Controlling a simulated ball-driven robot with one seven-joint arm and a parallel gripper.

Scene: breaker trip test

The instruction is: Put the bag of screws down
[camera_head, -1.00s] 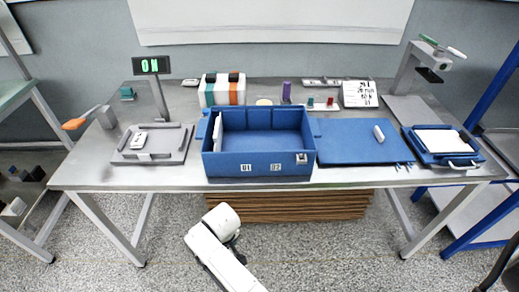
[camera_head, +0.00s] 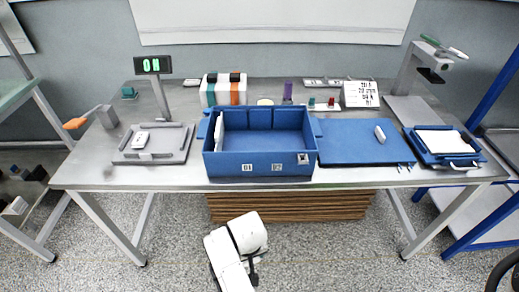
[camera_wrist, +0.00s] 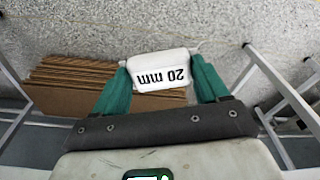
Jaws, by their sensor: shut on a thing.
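The bag of screws (camera_wrist: 158,70) is a white pouch with "20 mm" printed on it, upside down in the wrist view. My gripper (camera_wrist: 160,78) has green fingers, shut on the bag from both sides. Speckled floor shows beyond the bag in that view. In the head view my white arm is low in front of the table, over the floor. The gripper and bag cannot be made out there.
A grey table (camera_head: 90,178) holds a blue open bin (camera_head: 230,168), a blue mat (camera_head: 345,147), a grey tray (camera_head: 140,157) and a blue clipboard tray (camera_head: 430,157). Stacked brown boards (camera_head: 290,208) lie under the table; they also show in the wrist view (camera_wrist: 60,95).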

